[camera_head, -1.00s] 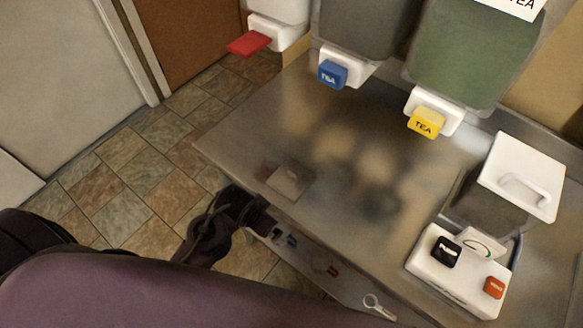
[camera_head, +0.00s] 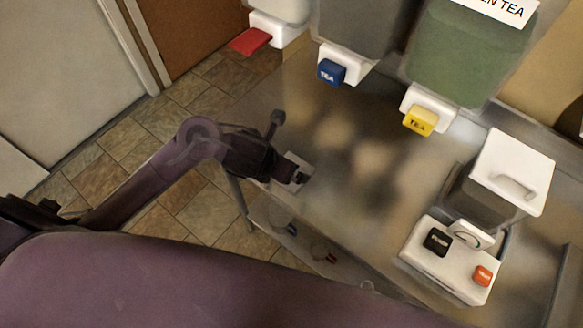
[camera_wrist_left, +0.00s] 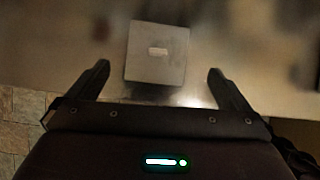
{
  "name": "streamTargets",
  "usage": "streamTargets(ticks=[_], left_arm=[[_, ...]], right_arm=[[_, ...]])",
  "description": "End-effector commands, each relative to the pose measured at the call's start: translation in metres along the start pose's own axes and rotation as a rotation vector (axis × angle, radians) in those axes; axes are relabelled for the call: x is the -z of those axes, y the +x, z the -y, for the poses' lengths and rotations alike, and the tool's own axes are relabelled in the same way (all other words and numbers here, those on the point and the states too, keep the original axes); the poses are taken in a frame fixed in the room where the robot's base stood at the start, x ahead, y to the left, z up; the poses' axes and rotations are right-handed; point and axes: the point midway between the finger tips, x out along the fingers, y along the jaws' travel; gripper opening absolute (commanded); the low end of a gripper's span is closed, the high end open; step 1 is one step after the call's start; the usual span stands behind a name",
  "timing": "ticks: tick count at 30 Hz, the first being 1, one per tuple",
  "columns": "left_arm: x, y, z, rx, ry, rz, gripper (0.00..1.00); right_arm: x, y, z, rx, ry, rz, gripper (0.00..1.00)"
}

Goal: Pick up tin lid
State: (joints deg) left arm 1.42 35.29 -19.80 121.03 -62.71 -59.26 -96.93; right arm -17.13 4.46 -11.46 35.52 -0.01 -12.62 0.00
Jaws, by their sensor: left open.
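The tin lid (camera_wrist_left: 157,55) is a flat grey square with a small pale handle in its middle. In the left wrist view it lies on the metal counter, ahead of and partly between my left gripper's open fingers (camera_wrist_left: 158,72), with no contact visible. In the head view the lid (camera_head: 299,164) lies near the counter's front edge, partly hidden by my left gripper (camera_head: 286,170). The gripper is empty. My right gripper is out of view.
Dispensers with red (camera_head: 250,41), blue (camera_head: 332,71) and yellow (camera_head: 421,120) taps stand along the back. A white-lidded container (camera_head: 511,170) and a white switch box (camera_head: 449,262) are at the right. The middle of the metal counter (camera_head: 365,180) is clear.

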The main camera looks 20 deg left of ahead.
Motion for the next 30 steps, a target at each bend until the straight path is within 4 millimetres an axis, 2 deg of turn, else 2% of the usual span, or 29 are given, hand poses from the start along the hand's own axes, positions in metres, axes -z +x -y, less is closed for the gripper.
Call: streamTargets(ticks=[3, 10, 18, 27, 28, 30], left_arm=[[0.002, 0.014, -0.001, 0.002, 0.061, -0.008, 1.0], [0.001, 0.034, -0.002, 0.002, 0.059, -0.008, 1.0], [-0.002, 0.071, -0.004, 0.001, 0.057, -0.008, 1.0], [-0.003, 0.077, -0.004, 0.0, 0.059, -0.007, 1.0], [-0.003, 0.077, -0.004, 0.0, 0.059, -0.007, 0.99], [-0.003, 0.076, -0.004, 0.0, 0.058, -0.007, 0.9]], right_arm=[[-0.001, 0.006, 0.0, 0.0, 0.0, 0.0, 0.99], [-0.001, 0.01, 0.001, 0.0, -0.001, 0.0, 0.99], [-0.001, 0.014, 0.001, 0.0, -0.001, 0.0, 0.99], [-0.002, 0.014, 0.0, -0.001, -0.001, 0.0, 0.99], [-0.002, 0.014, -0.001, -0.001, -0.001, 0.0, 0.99], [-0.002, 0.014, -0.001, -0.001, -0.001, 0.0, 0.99]])
